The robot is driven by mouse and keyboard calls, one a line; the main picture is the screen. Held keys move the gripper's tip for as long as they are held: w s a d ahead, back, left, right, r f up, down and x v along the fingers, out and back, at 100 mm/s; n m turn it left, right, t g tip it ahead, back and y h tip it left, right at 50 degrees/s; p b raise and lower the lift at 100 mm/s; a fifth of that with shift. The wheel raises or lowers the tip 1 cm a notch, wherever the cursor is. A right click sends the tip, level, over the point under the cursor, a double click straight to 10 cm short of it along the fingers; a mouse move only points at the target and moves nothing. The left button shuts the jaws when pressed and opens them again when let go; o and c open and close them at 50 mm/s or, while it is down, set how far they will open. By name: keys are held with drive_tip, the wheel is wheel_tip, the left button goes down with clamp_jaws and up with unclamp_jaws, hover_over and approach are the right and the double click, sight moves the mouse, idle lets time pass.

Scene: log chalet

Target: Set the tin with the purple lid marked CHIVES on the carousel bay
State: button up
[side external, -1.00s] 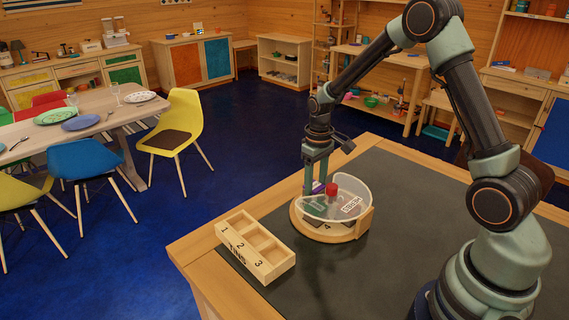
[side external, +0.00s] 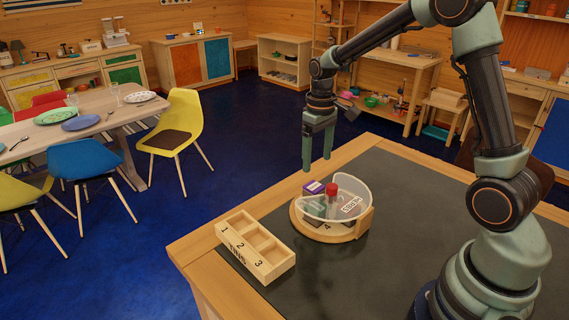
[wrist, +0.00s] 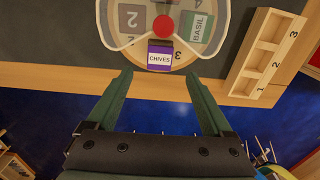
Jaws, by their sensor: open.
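The tin with the purple lid marked CHIVES (wrist: 160,60) stands on the round wooden carousel (wrist: 181,64), beside the number 3. In the side view its purple top (side external: 314,187) shows at the carousel's far left (side external: 325,236). My gripper (side external: 317,164) is above and behind the tin, fingers pointing down, apart from it. In the wrist view the open, empty fingers (wrist: 158,76) lie either side of the view's middle, with the tin beyond their tips. The tin's lower part is partly hidden in the side view.
An empty wooden TINS rack (side external: 268,272) with numbered compartments stands front left. The dark mat right of the carousel is clear.

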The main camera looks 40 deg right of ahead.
drive_tip(key=s+a+r+t, duration=0.1)
drive_tip(key=s+a+r, duration=0.15)
drive_tip(key=r, duration=0.25)
drive_tip(key=s+a+r+t, duration=0.1)
drive_tip(key=s+a+r, duration=0.15)
drive_tip(key=r, duration=0.35)
drive_tip(key=s+a+r+t, duration=0.1)
drive_tip(key=s+a+t, duration=0.2)
drive_tip(key=s, duration=0.6)
drive_tip(key=shift+a+t, duration=0.3)
drive_tip(key=shift+a, duration=0.15)
